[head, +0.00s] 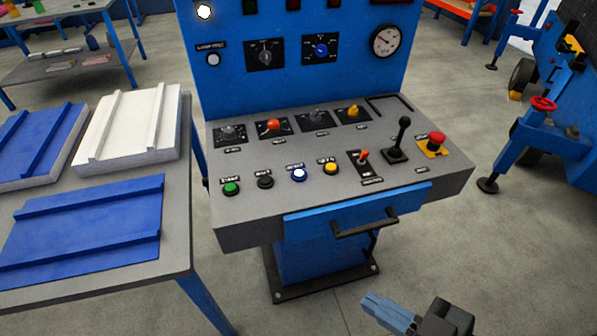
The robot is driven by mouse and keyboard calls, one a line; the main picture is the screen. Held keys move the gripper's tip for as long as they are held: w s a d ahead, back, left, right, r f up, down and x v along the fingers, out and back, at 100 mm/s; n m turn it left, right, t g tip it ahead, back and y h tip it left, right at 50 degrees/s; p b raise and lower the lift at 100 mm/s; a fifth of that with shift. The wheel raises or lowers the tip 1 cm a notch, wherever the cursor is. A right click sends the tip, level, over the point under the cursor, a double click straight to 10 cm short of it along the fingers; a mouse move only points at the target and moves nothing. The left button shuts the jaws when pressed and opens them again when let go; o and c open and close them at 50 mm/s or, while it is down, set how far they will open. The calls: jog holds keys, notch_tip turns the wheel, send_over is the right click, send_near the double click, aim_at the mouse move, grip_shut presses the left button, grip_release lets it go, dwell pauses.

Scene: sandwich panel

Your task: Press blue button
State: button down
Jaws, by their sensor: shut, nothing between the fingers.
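The blue button (299,174) is on the sloped grey desk of the control panel (243,232), in a row between a black button (265,181) and a yellow button (331,167). It has a blue rim and a bright, whitish centre. My gripper (372,301) is at the bottom of the head view, in front of and below the desk, with its blue-grey fingers together and empty. It is apart from the panel and well away from the blue button. The rest of my arm is mostly out of view.
A green button (231,188) is left of the black one. A red toggle (363,156), black joystick (399,140) and red emergency button (437,139) stand to the right. A drawer handle (366,223) juts from the front. A table (180,220) with panels is at left.

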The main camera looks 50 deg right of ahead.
jog(key=w+d+f+n+g, duration=0.1)
jog(key=w+d+f, duration=0.15)
jog(key=w, duration=0.35)
jog(key=w+d+f+n+g, duration=0.1)
jog(key=w+d+f, duration=0.1)
jog(key=w+f, duration=0.3)
notch_tip(320, 180, up, 3)
jog(key=n+g+p, duration=0.2)
jog(key=n, duration=0.3)
send_over(302, 175)
jog(key=s+a, duration=0.5)
jog(key=a, duration=0.2)
jog(key=shift+w+f+y, duration=0.15)
jog(key=shift+w+y, duration=0.05)
jog(key=shift+y, duration=0.2)
jog(key=w+d+r+n+y, duration=0.1)
jog(key=w+d+r+n, duration=0.2)
jog(key=d+r, duration=0.3)
jog(key=shift+w+d+g, duration=0.4)
jog(key=shift+w+d, duration=0.15)
jog(key=shift+w, duration=0.3)
jog(key=shift+f, duration=0.1)
notch_tip(302, 175, down, 9)
jog(key=b, duration=0.7)
jog(key=shift+r, duration=0.2)
jog(key=shift+f, duration=0.4)
